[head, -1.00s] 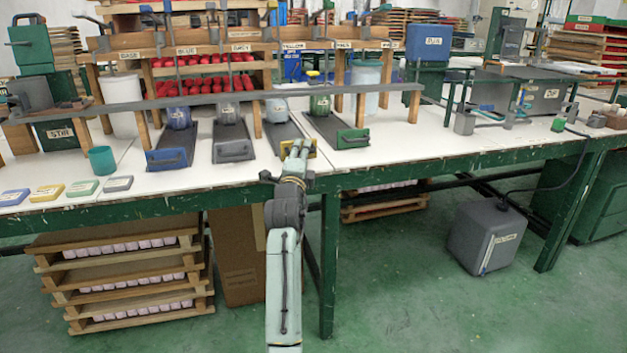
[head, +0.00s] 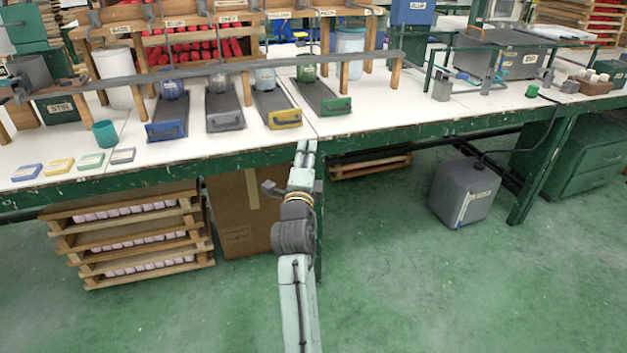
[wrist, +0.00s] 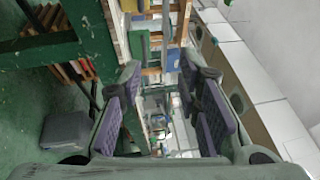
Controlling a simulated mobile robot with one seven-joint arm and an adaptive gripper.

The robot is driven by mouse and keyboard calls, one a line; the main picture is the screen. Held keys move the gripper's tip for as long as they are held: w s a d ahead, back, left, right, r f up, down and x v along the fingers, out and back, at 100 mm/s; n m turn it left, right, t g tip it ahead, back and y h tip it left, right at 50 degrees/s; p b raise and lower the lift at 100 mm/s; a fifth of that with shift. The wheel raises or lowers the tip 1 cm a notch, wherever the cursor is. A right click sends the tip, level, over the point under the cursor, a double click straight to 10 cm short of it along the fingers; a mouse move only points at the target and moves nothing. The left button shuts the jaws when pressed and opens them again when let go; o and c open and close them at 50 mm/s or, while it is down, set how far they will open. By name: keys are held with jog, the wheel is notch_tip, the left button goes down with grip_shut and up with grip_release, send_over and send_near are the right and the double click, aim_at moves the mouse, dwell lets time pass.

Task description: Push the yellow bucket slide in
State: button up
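The yellow bucket slide (head: 285,119) has a yellow front with a dark handle. It stands on the white bench top with its dark track running back under the rack. A pale bucket (head: 265,79) sits toward its back.
The green bench edge (head: 420,134) is close to my gripper. A long grey rail (head: 200,72) crosses above the slides. A grey canister (head: 465,191) is on the floor; the floor in front is clear.

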jog(key=s+d+f+p, duration=0.1)
jog(key=s, duration=1.1)
jog(key=shift+d, duration=0.25)
jog(key=shift+d, duration=0.1)
